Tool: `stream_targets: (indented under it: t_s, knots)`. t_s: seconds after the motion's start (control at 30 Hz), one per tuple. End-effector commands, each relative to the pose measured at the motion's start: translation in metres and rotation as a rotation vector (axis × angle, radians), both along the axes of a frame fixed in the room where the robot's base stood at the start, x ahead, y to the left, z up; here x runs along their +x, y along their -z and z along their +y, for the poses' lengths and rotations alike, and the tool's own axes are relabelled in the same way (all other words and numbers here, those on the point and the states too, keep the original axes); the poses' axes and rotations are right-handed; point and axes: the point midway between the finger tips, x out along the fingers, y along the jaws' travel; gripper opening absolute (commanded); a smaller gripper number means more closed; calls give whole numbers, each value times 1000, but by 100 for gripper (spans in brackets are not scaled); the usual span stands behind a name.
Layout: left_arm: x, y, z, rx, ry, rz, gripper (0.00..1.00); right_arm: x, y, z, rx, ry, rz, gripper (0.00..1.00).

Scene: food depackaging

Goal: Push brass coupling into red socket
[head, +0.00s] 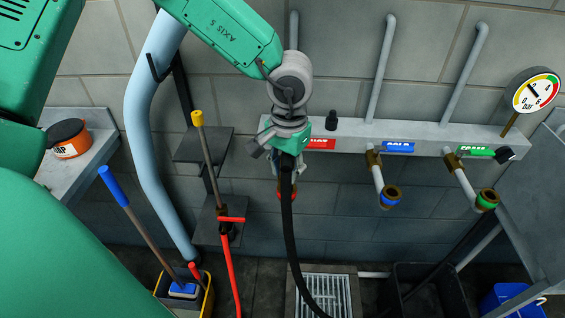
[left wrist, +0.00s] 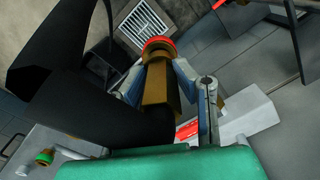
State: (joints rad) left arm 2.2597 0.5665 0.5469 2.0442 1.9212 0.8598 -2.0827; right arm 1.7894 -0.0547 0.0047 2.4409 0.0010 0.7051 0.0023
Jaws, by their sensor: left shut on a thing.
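My left gripper (head: 287,168) hangs below the grey manifold's red label, its fingers pointing down. In the left wrist view its two fingers (left wrist: 157,88) are shut on the brass coupling (left wrist: 156,82), one on each side. The red socket (left wrist: 158,46) shows as a red ring at the coupling's far end, in line with it. In the head view only a bit of the red socket (head: 281,194) shows behind the black hose. The coupling and socket look close or touching; I cannot tell how deep the coupling sits. My right gripper is not in view.
A black hose (head: 290,240) hangs in front of my gripper toward the floor drain (head: 324,294). Blue (head: 390,198) and green (head: 487,200) sockets stick out to the right. A red-handled tool (head: 229,255) stands left. A gauge (head: 535,91) is at right.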

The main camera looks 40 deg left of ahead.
Motion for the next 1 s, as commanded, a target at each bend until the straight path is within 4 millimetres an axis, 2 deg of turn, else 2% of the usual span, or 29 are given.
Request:
stream_targets:
  t_s: [0.37,1.0]
  knots:
    - [0,0,6,-7,-2,-5,0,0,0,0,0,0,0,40]
    - [-1,8,2,-3,-2,-2,0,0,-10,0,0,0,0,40]
